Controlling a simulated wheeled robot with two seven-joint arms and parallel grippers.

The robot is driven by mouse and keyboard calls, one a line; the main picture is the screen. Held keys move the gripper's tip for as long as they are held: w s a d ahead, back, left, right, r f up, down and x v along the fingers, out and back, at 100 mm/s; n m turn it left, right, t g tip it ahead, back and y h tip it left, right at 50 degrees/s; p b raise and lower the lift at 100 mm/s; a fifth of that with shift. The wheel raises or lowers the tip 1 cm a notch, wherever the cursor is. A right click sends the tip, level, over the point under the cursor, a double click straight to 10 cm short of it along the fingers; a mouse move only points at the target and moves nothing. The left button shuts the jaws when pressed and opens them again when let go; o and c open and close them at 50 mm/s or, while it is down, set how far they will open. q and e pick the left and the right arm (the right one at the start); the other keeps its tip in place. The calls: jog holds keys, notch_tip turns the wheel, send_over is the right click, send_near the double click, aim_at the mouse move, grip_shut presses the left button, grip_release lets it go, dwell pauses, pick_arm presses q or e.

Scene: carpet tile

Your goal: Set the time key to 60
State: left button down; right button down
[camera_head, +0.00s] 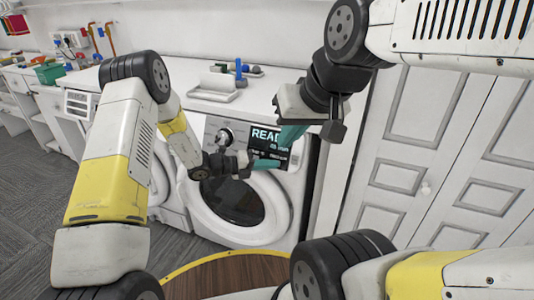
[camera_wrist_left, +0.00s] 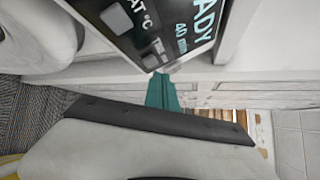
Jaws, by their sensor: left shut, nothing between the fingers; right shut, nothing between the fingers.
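The white washing machine (camera_head: 282,205) has a dark display panel (camera_head: 262,142) at its upper right. In the left wrist view the panel (camera_wrist_left: 185,22) is turned sideways and partly cut off; it reads "…ADY", "40 min" and "…AT °C". Small grey keys (camera_wrist_left: 153,50) show near its lower corner; I cannot tell which is the time key. My left gripper (camera_head: 266,163) is shut and empty, just below the panel. Its teal fingertips (camera_wrist_left: 162,92) are close to the panel corner; contact is unclear. My right gripper (camera_head: 291,136) is shut and empty, in front of the panel's right part, hiding some of it.
A round knob (camera_head: 225,136) is left of the panel, and the round door (camera_head: 238,205) is below. A white tray (camera_head: 217,90) and small colored items stand on the countertop. White cabinet doors (camera_head: 420,150) are at the right.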

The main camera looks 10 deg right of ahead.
pick_arm(q)
jog(key=shift+w+d+f, duration=0.15)
jog(key=shift+w+d, duration=0.05)
jog(key=shift+w, duration=0.1)
jog(key=shift+w+d+f, duration=0.15)
jog(key=shift+w+f, duration=0.05)
jog(key=shift+w, duration=0.05)
dwell(0.8)
jog(key=shift+s+r, duration=0.1)
jog(key=shift+s+a+r, duration=0.3)
jog(key=shift+s+a, duration=0.05)
jog(key=shift+s, duration=0.15)
jog(key=shift+s+a+r, duration=0.4)
jog(key=shift+s, duration=0.2)
jog(key=shift+s+a+r, duration=0.35)
jog(key=shift+s+a, duration=0.1)
jog(key=shift+s, duration=0.2)
jog(key=shift+s+a+r, duration=0.4)
jog(key=shift+s, duration=0.2)
dwell(1.9)
